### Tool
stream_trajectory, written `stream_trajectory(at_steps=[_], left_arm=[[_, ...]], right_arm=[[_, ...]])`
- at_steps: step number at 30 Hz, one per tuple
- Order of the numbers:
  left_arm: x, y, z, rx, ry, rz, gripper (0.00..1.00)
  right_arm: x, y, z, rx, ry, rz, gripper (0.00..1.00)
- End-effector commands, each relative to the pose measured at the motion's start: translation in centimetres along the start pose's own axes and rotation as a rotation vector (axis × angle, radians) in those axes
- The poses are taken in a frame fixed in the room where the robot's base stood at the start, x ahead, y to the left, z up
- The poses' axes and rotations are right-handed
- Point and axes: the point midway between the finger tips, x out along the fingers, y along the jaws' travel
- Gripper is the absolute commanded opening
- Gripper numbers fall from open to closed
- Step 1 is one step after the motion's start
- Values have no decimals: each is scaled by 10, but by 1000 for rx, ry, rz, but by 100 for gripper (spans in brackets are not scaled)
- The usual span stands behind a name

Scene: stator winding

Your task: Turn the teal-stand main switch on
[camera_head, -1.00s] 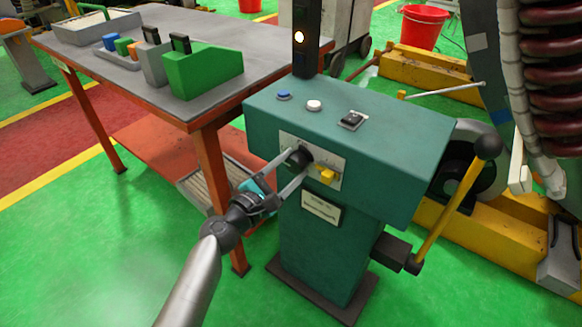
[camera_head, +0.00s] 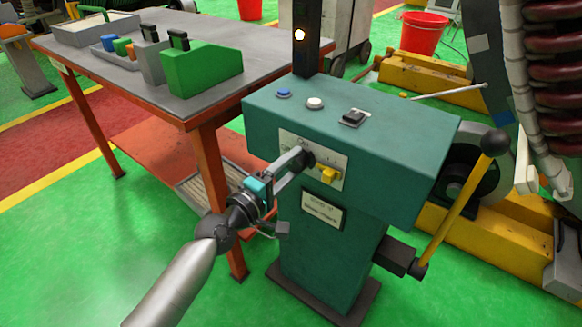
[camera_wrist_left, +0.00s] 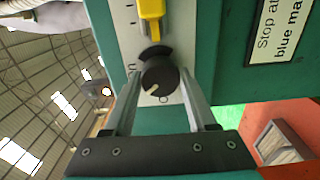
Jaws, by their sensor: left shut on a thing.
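The teal stand (camera_head: 390,165) stands in the middle of the head view. A pale plate on its front carries the round black main switch knob (camera_wrist_left: 160,78), with a yellow handle (camera_head: 328,175) beside it. My left gripper (camera_head: 303,158) is shut on the knob, one finger on each side, and partly hides it in the head view. In the left wrist view, my left gripper (camera_wrist_left: 160,88) has the knob between its fingertips. The knob shows a pale mark, and partial lettering shows on the plate around it. My right gripper is not in view.
The stand's top has a blue button (camera_head: 283,93), a white button (camera_head: 314,103) and a black rocker (camera_head: 353,117). A yellow lever (camera_head: 455,210) sticks up at its right. An orange-legged workbench (camera_head: 110,70) stands left. A coil machine (camera_head: 550,60) stands right.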

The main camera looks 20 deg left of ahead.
Motion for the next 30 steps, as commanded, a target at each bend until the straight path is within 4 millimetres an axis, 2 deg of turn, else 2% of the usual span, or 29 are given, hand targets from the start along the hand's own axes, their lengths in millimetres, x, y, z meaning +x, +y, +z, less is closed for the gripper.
stream_trajectory(at_steps=[12,15,30], left_arm=[[0,1,0,385,-3,-2,2],[0,1,0,460,-3,-3,2],[0,0,1,665,-2,-2,2]], right_arm=[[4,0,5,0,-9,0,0],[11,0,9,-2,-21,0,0],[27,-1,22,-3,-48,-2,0]])
